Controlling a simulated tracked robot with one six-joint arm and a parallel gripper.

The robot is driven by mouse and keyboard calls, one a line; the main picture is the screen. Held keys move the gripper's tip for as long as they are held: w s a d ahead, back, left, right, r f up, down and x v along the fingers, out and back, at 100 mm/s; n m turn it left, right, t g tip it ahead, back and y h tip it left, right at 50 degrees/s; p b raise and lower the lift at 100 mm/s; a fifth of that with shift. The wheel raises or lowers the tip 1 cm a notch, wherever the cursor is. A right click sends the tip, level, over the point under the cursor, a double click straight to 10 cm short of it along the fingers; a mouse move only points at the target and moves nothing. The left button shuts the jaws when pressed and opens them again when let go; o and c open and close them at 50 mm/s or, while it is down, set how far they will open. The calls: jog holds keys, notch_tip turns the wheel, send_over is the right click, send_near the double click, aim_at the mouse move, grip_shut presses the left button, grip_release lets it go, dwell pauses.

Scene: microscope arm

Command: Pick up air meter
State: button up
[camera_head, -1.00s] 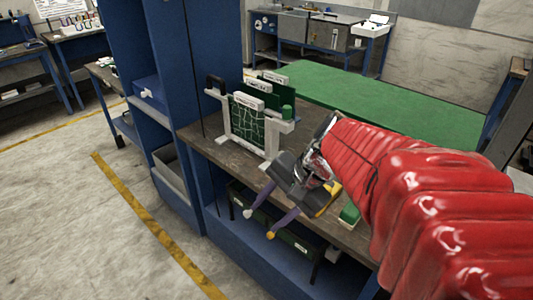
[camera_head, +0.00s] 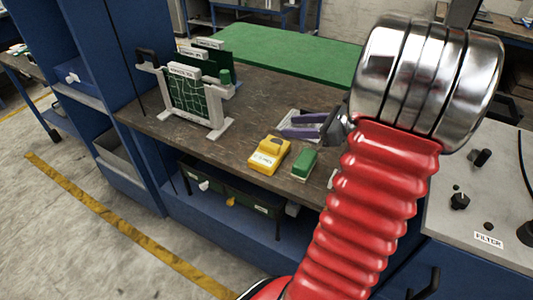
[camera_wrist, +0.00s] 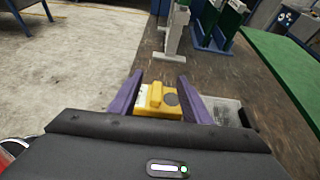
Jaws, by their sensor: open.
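A yellow boxy device with a white label, which I take to be the air meter (camera_head: 268,155), lies on the brown workbench near its front edge. Its label is too small to read. My gripper (camera_head: 286,126) has two purple fingers, spread open and empty, to the right of and behind the meter in the head view. In the wrist view the meter (camera_wrist: 156,98) shows between the open fingers (camera_wrist: 160,84), beyond my dark gripper body, which hides its near side. I see no contact, and the height of the fingers above the bench is unclear.
A small green box (camera_head: 304,163) lies just right of the meter. A white rack holding green boards (camera_head: 192,93) stands to the left. A pale grey tray-like item (camera_wrist: 226,110) is close to the right finger. A green mat (camera_head: 275,48) covers the back.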

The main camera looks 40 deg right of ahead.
jog(key=shift+d, duration=0.15)
send_near(273, 145)
jog(key=shift+x, duration=1.8)
jog(key=shift+w+f, duration=0.15)
jog(key=shift+f, duration=0.05)
jog(key=shift+x, duration=2.55)
jog(key=shift+r, duration=0.1)
